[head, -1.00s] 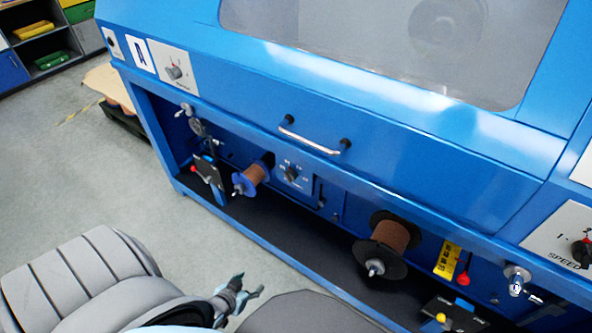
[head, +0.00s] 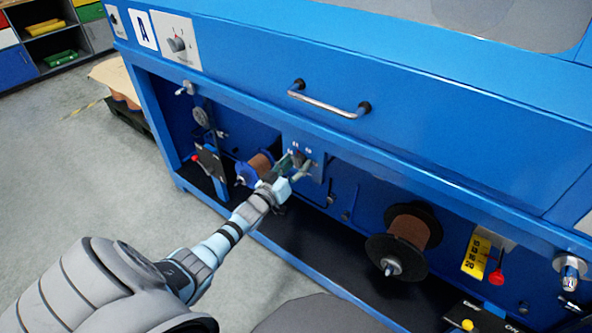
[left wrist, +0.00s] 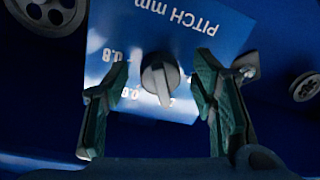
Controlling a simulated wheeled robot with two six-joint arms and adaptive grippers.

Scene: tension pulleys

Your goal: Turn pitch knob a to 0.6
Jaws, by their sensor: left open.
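The pitch knob (left wrist: 160,78) is a grey knob with a raised grip bar. It sits on a blue-and-white plate (left wrist: 215,38) marked "PITCH mm", upside down in the left wrist view. Its bar stands nearly upright there, the lower end leaning slightly right. Scale numbers show to its left, partly covered by a finger. My left gripper (left wrist: 163,84) is open, its green fingers on either side of the knob with gaps. In the head view my left gripper (head: 294,168) is at the plate and partly hides the knob. My right gripper is not in view.
A brown spool (head: 262,165) on a blue holder is just left of my left gripper. A larger brown spool (head: 409,231) is to the right. A drawer-like handle (head: 328,101) and the blue frame beam are above. Panel A's knob (head: 177,44) is at upper left.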

